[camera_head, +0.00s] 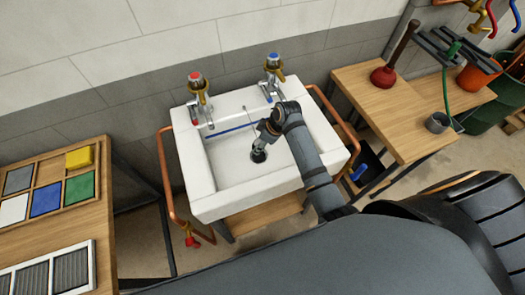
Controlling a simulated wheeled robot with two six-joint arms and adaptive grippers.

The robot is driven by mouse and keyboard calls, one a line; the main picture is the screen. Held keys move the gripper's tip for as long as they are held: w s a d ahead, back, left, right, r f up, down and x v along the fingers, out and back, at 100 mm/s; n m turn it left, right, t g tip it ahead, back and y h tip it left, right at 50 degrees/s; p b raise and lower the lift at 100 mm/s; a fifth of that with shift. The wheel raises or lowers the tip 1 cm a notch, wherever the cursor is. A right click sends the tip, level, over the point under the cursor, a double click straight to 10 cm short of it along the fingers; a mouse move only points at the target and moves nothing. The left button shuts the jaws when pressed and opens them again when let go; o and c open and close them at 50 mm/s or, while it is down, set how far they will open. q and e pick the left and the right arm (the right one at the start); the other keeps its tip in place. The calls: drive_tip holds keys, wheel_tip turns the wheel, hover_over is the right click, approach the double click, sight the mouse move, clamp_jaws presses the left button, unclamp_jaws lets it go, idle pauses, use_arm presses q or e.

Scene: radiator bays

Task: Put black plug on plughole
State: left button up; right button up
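The white sink (190,163) stands against the wall in the middle of the view. A small round black thing (259,156), which looks like the black plug, is at the bottom of the basin. I cannot make out a separate plughole; it may be hidden under this black thing. My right gripper (258,146) reaches into the basin from the right and points down just above the black thing. Its fingers are too small and dark to tell whether they touch or hold it. My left gripper is not in view.
Two taps, one red-topped (197,82) and one blue-topped (273,64), rise from the sink's back edge. Copper pipes (163,170) run beside the sink. A tile table (100,225) is at left; a wooden bench (405,110) with a plunger (385,76) is at right.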

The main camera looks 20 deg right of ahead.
sight(260, 156)
wheel_tip(260, 156, down, 6)
drive_tip(key=shift+r, duration=0.15)
idle(0.3)
drive_tip(key=shift+f, duration=0.2)
drive_tip(key=o, duration=1.1)
drive_tip(key=shift+o, duration=0.2)
drive_tip(key=shift+d+r, duration=0.1)
drive_tip(key=shift+r, duration=0.1)
drive_tip(key=v, duration=1.1)
drive_tip(key=shift+d+r, duration=0.15)
drive_tip(key=shift+r, duration=0.2)
